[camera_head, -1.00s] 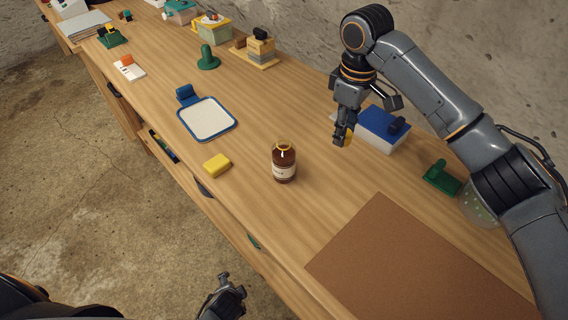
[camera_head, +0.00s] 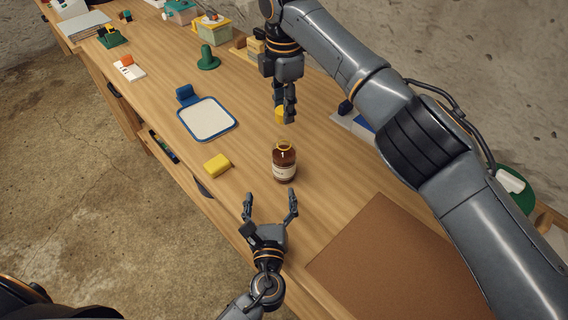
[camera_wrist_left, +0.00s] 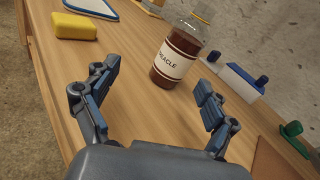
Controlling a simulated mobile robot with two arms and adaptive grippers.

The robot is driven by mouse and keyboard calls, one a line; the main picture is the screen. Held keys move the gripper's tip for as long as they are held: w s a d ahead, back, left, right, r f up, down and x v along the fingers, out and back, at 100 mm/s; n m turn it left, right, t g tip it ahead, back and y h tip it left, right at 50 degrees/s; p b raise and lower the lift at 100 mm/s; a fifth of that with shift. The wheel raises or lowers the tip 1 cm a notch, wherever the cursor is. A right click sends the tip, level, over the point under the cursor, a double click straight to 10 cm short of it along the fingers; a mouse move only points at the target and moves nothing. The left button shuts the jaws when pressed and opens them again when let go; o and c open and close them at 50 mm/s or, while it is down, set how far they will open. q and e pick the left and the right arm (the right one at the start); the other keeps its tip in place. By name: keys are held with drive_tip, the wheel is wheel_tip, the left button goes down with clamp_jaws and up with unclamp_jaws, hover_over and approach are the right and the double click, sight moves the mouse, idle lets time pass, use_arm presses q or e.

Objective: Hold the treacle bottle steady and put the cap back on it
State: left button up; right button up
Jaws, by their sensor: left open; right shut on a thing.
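The treacle bottle (camera_head: 284,165) stands upright on the wooden bench, brown with a cream label and a yellow ring at its open neck. It also shows in the left wrist view (camera_wrist_left: 172,66). My left gripper (camera_head: 270,200) is open and empty, in front of the bottle, with its fingers pointing toward it and apart from it. In the left wrist view the bottle stands beyond the open fingers (camera_wrist_left: 155,95). My right gripper (camera_head: 285,112) is shut on the yellow cap (camera_head: 280,116) and holds it above and behind the bottle, apart from the neck.
A yellow sponge-like block (camera_head: 217,164) lies left of the bottle. A blue-rimmed tray (camera_head: 236,124) lies behind it. A brown mat (camera_head: 400,270) covers the bench's front right. A blue and white box is partly hidden behind my right arm.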

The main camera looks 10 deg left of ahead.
use_arm(q)
drive_tip(key=d+m, duration=0.1)
drive_tip(key=d+m+h, duration=0.1)
drive_tip(key=m, duration=0.1)
drive_tip(key=shift+w+d+t, duration=0.15)
drive_tip(key=shift+d+t, duration=0.15)
drive_tip(key=w, duration=0.4)
drive_tip(key=w+a, duration=0.1)
drive_tip(key=w, duration=0.3)
drive_tip(key=w+a, duration=0.1)
drive_tip(key=w, duration=0.3)
drive_tip(key=shift+c, duration=0.2)
drive_tip(key=c, duration=1.7)
drive_tip(key=shift+c, duration=0.2)
use_arm(e)
hover_over(284, 139)
drive_tip(key=shift+f, duration=2.5)
